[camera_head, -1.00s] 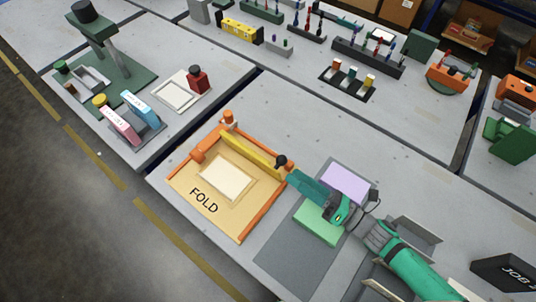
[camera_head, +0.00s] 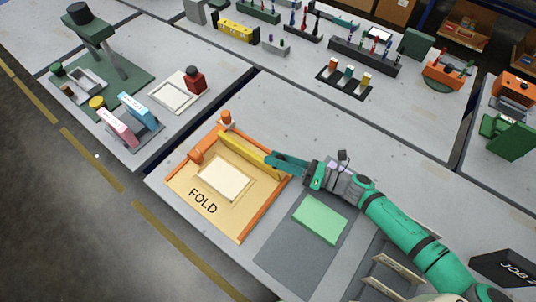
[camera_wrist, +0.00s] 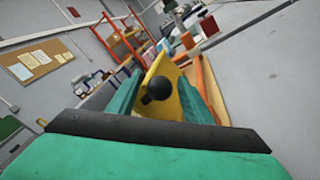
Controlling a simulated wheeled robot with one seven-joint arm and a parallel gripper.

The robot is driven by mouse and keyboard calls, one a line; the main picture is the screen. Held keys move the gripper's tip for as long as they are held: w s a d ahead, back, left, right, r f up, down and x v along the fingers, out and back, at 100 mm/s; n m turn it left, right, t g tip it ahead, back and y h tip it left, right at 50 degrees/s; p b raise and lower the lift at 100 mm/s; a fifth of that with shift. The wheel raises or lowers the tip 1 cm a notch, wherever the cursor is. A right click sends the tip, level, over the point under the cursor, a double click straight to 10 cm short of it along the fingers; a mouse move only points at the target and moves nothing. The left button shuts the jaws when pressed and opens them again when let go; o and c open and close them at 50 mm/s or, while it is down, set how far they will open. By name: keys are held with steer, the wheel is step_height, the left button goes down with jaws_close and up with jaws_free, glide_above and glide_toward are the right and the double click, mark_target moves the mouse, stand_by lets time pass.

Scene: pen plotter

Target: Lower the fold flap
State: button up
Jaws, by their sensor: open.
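The fold station (camera_head: 222,212) is a tan board with orange side rails and the word FOLD. A cream sheet (camera_head: 224,178) lies on it. The yellow fold flap (camera_head: 238,152) stands up along the back of the board. In the wrist view the flap (camera_wrist: 165,72) shows a black ball knob (camera_wrist: 159,87) between my fingers. My gripper (camera_head: 278,162) is at the flap's right end, with its fingers (camera_wrist: 158,95) open on both sides of the knob. In the head view the fingers hide the knob. I cannot tell whether they touch it.
A green block (camera_head: 320,218) lies on a dark grey mat (camera_head: 290,258) right of the fold station. Orange posts (camera_head: 226,118) stand at the flap's left end. A black JOB box (camera_head: 506,268) is at the far right. The tabletop behind the station is clear.

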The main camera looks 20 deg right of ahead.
steer(key=shift+x, duration=1.65)
steer(key=shift+s+d, duration=0.1)
